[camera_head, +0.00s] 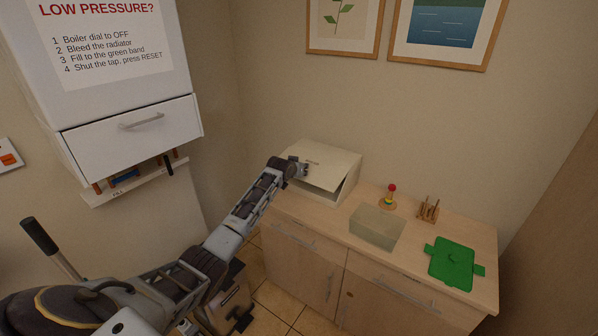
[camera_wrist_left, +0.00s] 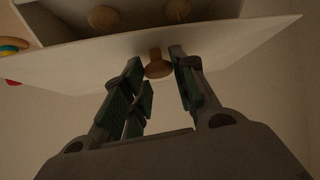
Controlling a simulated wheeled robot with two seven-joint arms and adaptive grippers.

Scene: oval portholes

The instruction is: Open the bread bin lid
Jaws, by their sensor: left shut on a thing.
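The cream bread bin (camera_head: 349,187) stands at the back left of the wooden counter. Its lid (camera_head: 325,165) is partly raised and tilted, with a dark gap along the right and front edge. My left gripper (camera_head: 301,169) is at the lid's left side. In the left wrist view the lid (camera_wrist_left: 230,38) spans the picture, and its round wooden knob (camera_wrist_left: 157,67) sits between the fingers, which are shut on it. Past the lid's edge, two round brown things (camera_wrist_left: 103,18) show in the bin. My right gripper is not in view.
On the counter (camera_head: 475,226) are a translucent box (camera_head: 377,227), a coloured ring stacker (camera_head: 388,198), a small wooden rack (camera_head: 428,209) and a green lidded container (camera_head: 453,261). A white boiler cabinet (camera_head: 130,138) hangs at the left. The wall is close behind the bin.

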